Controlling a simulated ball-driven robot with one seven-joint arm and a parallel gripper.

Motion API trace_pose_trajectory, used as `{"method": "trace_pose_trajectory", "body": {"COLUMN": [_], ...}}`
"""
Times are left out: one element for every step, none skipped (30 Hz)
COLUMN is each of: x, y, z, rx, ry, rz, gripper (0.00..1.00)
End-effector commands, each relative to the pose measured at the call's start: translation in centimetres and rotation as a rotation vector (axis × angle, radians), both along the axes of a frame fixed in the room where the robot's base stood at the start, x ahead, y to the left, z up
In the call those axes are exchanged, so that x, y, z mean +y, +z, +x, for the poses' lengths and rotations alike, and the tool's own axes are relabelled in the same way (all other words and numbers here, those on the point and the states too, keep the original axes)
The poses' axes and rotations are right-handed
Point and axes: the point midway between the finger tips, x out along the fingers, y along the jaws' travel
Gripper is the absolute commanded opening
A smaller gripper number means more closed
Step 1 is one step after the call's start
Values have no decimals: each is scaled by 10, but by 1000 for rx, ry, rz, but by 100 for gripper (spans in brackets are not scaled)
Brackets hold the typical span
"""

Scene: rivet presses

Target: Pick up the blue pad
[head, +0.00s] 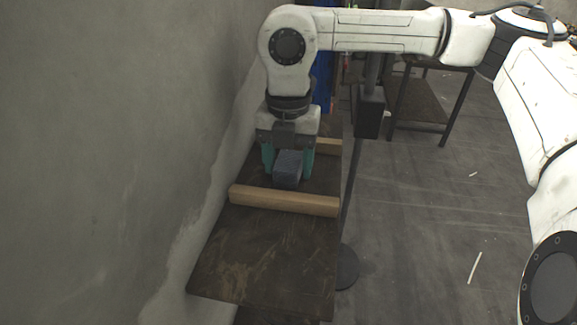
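The blue pad (287,170) is a small grey-blue block at the dark brown tabletop, between two wooden bars. My gripper (288,165) points down over it from above, with one teal finger on the left and one on the right of the pad. The fingers are apart and very close to the pad's sides. I cannot tell whether they press on it. The pad's underside is hidden, so I cannot tell whether it rests on the table.
The near wooden bar (284,201) crosses the table (265,255) in front of the pad; the far bar (327,146) is behind. A grey wall (120,150) runs along the left. A dark post with a box (369,112) stands at the right. The table's near part is clear.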

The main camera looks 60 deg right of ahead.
Motion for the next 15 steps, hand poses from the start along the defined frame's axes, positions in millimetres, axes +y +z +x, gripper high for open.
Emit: {"method": "trace_pose_trajectory", "body": {"x": [0, 0, 0, 0, 0, 0, 0, 0, 0, 0, 0, 0, 0, 0, 0], "y": [0, 0, 0, 0, 0, 0, 0, 0, 0, 0, 0, 0, 0, 0, 0], "z": [0, 0, 0, 0, 0, 0, 0, 0, 0, 0, 0, 0, 0, 0, 0], "rx": [0, 0, 0, 0, 0, 0, 0, 0, 0, 0, 0, 0, 0, 0, 0], "ry": [0, 0, 0, 0, 0, 0, 0, 0, 0, 0, 0, 0, 0, 0, 0], "rz": [0, 0, 0, 0, 0, 0, 0, 0, 0, 0, 0, 0, 0, 0, 0], "gripper": [56, 53, 49, 47, 44, 40, 37, 34, 30, 28, 28, 28, 28, 28, 28]}}
